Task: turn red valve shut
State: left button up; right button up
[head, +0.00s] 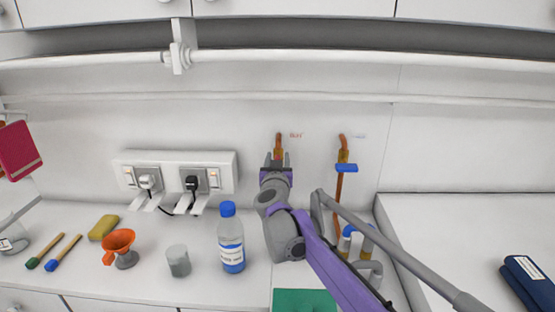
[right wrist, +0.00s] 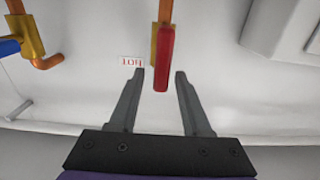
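The red valve's lever (right wrist: 164,58) hangs over a brass body on a copper pipe, beside a red "HOT" label, in the right wrist view. The lever lies in line with the pipe. My right gripper (right wrist: 160,74) is open, its two fingers on either side of the lever's end, with gaps to both. In the head view my right gripper (head: 278,163) is in front of the valve (head: 278,153). The brass body and copper pipe show above the fingers; the red lever is hidden there. My left gripper is not in view.
A second valve with a blue lever (head: 346,168) sits to the right on its own copper pipe. Wall sockets (head: 175,172) hold plugs.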

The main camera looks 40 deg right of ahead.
grip_shut()
jog(key=shift+m, duration=0.3)
jog(key=shift+s+d+m, duration=0.15)
jog(key=shift+m, duration=0.45)
jog(key=shift+s+d+m, duration=0.1)
jog(key=shift+m, duration=0.5)
jog(key=f+m, duration=0.1)
jog(key=m, duration=0.4)
jog(key=s+d+m+p, duration=0.1)
jog(key=m, duration=0.4)
jog(key=f+m+p, duration=0.1)
jog(key=m, duration=0.3)
jog(key=shift+s+d+f+m, duration=0.15)
jog(key=shift+d+f+m, duration=0.15)
jog(key=shift+f+m, duration=0.1)
